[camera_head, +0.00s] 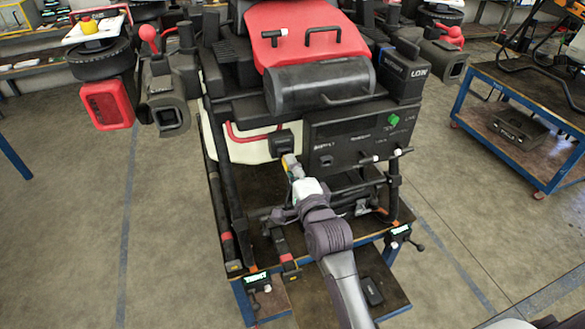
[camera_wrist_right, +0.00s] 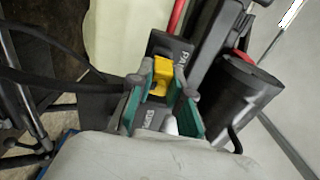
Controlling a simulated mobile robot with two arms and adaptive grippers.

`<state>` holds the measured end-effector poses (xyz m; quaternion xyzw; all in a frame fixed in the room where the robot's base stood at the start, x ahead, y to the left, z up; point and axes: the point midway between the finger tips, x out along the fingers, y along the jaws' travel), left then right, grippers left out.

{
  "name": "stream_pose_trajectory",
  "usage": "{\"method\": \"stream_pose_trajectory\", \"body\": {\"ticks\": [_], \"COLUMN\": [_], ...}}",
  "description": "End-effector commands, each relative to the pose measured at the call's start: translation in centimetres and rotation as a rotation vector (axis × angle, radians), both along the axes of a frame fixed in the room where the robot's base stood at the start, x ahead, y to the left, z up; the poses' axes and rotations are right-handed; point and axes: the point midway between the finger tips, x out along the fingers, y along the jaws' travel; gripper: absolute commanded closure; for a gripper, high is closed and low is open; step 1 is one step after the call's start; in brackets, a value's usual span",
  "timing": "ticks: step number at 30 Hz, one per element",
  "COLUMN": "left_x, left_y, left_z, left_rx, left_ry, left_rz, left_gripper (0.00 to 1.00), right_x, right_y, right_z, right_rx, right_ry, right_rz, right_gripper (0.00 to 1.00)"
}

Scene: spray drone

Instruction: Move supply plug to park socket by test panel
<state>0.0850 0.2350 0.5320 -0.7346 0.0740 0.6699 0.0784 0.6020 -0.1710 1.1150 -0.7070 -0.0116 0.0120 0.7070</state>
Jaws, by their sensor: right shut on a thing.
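My right gripper (camera_head: 292,172) is at the front of the drone, shut on the supply plug (camera_head: 288,161). In the right wrist view the plug has a yellow front (camera_wrist_right: 161,75) and a grey body with partly readable lettering, between the green-padded fingers of my right gripper (camera_wrist_right: 162,100). The park socket (camera_head: 283,142) is a dark box on the pale tank, left of the dark test panel (camera_head: 345,140). In the wrist view the socket (camera_wrist_right: 165,44) is just beyond the yellow front. I cannot tell whether they touch. My left gripper is not in view.
The drone stands on a blue-legged bench (camera_head: 395,250). A red tube (camera_head: 240,135) curves beside the socket. The panel carries a green knob (camera_head: 393,119) and white-tipped levers. A second bench (camera_head: 520,150) stands at the right.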

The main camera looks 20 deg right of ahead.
Motion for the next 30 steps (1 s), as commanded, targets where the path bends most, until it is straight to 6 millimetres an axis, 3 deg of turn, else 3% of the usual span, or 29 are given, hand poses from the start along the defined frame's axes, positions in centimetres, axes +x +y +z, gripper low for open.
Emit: {"method": "stream_pose_trajectory", "body": {"ticks": [23,24,28,30], "left_x": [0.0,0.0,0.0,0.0], "left_y": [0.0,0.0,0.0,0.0], "left_z": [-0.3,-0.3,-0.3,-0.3], "left_rx": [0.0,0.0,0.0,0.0], "left_ry": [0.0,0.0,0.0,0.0], "left_rz": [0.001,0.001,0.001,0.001], "left_gripper": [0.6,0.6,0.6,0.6], "right_x": [2.0,1.9,1.9,1.9], "right_y": [0.1,0.1,0.1,0.1], "right_z": [0.0,0.0,0.0,0.0], "right_rx": [0.0,0.0,0.0,0.0], "right_ry": [0.0,0.0,0.0,0.0], "right_rz": [0.0,0.0,0.0,0.0], "right_gripper": [1.0,0.75,0.54,0.53]}}
